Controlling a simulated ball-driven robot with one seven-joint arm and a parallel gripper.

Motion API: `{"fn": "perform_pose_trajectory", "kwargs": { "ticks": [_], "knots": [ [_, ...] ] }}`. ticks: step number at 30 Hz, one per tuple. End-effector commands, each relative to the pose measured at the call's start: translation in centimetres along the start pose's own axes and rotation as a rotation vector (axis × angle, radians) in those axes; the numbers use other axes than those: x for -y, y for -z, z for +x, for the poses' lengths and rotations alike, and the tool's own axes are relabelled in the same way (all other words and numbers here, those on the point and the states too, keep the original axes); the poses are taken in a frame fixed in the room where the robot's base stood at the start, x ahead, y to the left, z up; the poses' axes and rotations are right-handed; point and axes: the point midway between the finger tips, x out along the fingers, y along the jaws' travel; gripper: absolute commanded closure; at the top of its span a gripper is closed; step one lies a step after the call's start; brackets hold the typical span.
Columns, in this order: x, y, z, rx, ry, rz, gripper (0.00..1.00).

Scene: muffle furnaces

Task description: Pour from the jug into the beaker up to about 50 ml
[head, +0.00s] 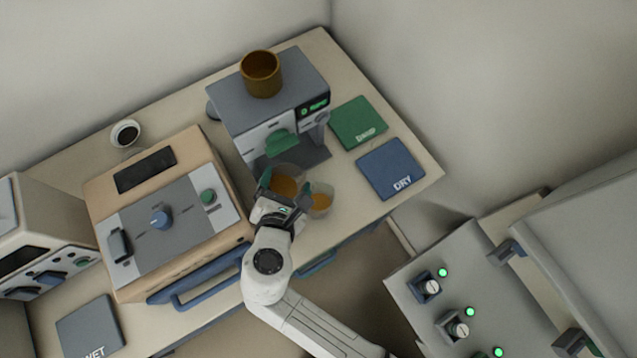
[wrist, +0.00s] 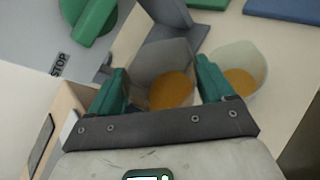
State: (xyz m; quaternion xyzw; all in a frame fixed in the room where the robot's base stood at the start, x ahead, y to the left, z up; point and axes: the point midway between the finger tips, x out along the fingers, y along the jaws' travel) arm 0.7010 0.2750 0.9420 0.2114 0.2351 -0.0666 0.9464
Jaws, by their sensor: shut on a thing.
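The jug (head: 286,174) is a grey, see-through vessel with orange-brown liquid in it. It stands out between the green fingers of my gripper (head: 284,190), which is shut on it. In the wrist view the jug (wrist: 163,60) lies between both fingers of my gripper (wrist: 160,80); I cannot tell how far it is tilted. The beaker (head: 320,202) is a pale clear cup just right of the jug. The beaker (wrist: 242,57) also holds orange-brown liquid in the wrist view. Its graduations cannot be read, and no falling stream is visible.
A grey machine (head: 270,105) with an amber pot (head: 261,75) on top stands behind the jug. A beige furnace (head: 190,245) is close on the left. A green mat (head: 358,120) and a blue DRY mat (head: 390,165) lie on the right. A small cup (head: 125,133) stands back left.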

Motion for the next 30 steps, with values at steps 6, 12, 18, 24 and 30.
{"fn": "perform_pose_trajectory", "kwargs": {
  "ticks": [6, 12, 18, 24, 30],
  "knots": [
    [-0.1, 0.2, 0.1, 0.004, 0.028, -0.049, 1.0],
    [-0.4, 0.4, 0.2, 0.008, 0.048, -0.087, 1.0],
    [-0.8, 1.3, 0.7, 0.02, 0.138, -0.249, 1.0],
    [-0.8, 1.4, 0.7, 0.021, 0.149, -0.267, 1.0],
    [-1.0, 1.0, 0.5, 0.021, 0.148, -0.264, 1.0]
  ]
}}
